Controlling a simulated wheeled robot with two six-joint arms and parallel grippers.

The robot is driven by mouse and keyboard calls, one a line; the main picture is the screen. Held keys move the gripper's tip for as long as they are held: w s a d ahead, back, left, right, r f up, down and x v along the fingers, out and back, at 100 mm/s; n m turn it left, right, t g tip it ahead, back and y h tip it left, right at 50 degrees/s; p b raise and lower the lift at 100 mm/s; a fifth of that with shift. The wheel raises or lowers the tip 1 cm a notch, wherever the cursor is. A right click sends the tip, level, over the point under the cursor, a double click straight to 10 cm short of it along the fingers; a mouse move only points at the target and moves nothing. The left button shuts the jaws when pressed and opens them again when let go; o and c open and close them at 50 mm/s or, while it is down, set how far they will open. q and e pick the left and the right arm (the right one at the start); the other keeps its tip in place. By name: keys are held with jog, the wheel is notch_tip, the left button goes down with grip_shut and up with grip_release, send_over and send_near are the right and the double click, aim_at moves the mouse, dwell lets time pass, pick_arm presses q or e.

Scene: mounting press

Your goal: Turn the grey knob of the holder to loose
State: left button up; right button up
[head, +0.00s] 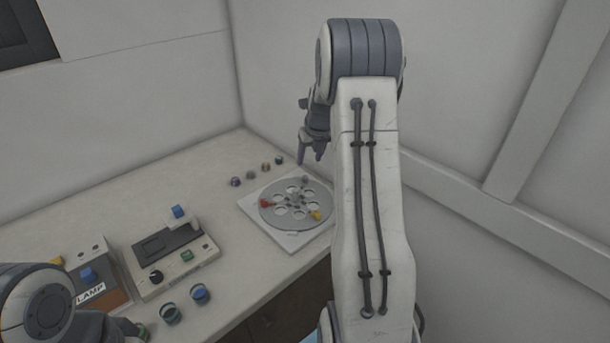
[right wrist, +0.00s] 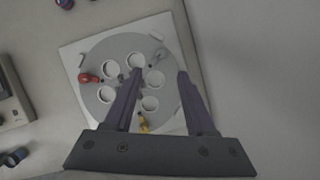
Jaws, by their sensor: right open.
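The holder is a round grey disc with several round holes on a white square plate (head: 291,241); the disc also shows in the right wrist view (right wrist: 92,99). The small grey knob (head: 305,181) sits at the disc's far edge, and at its upper right in the right wrist view (right wrist: 158,54). A red knob (head: 265,203) and a yellow knob (head: 316,216) sit elsewhere on the rim. My right gripper (head: 311,158) is open and empty, above the disc's far side; its fingers (right wrist: 160,74) appear either side of the grey knob's line, apart from it. My left gripper cannot be made out clearly at lower left.
Several small dark pots (head: 250,175) stand behind the plate. A press unit (head: 178,262) with a blue knob, a lamp box (head: 98,292) and open cups (head: 170,314) stand left of it. Walls close off the back and right. The table's front edge is near the plate.

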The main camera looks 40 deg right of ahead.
aim_at(305, 177)
jog(key=x, duration=1)
jog(key=shift+d+f+p, duration=0.1)
jog(key=shift+f+p, duration=0.05)
jog(key=shift+p, duration=0.2)
grip_shut()
